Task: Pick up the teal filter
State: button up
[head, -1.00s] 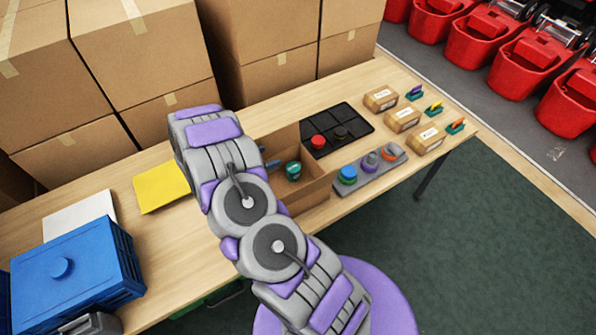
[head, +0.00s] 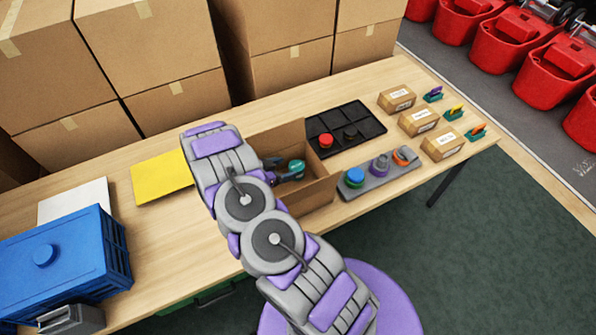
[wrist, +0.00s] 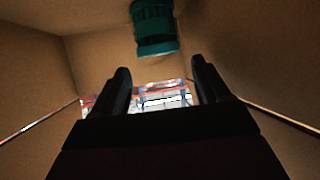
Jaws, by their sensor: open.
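The teal filter (head: 296,165) is a short round piece inside an open cardboard box (head: 312,194) on the table. In the wrist view the teal filter (wrist: 154,27) shows at the top, ahead of the fingertips and roughly between them sideways. My gripper (wrist: 164,80) is open, with nothing between its two dark fingers. In the head view my gripper (head: 286,172) is inside the box, right beside the filter. My arm hides the left part of the box. Whether a finger touches the filter I cannot tell.
Box walls rise close around my gripper. A black tray (head: 366,139) with a red piece (head: 326,141) lies behind right. A grey holder (head: 357,188) with round pieces stands to the right. Small cartons (head: 396,98) lie further right, a blue crate (head: 62,268) at left.

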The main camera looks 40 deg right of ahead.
aim_at(293, 168)
jog(key=shift+s+d+f, duration=0.1)
jog(key=shift+d+f, duration=0.05)
jog(key=shift+f, duration=0.55)
jog(key=b+x, duration=0.1)
jog(key=x, duration=0.5)
jog(key=shift+d, duration=0.45)
jog(key=shift+a, duration=0.25)
jog(key=shift+a+r, duration=0.1)
jog(key=shift+a, duration=0.15)
jog(key=shift+c, duration=1.2)
jog(key=c, duration=0.3)
jog(key=shift+d, duration=0.25)
jog(key=shift+c, duration=0.9)
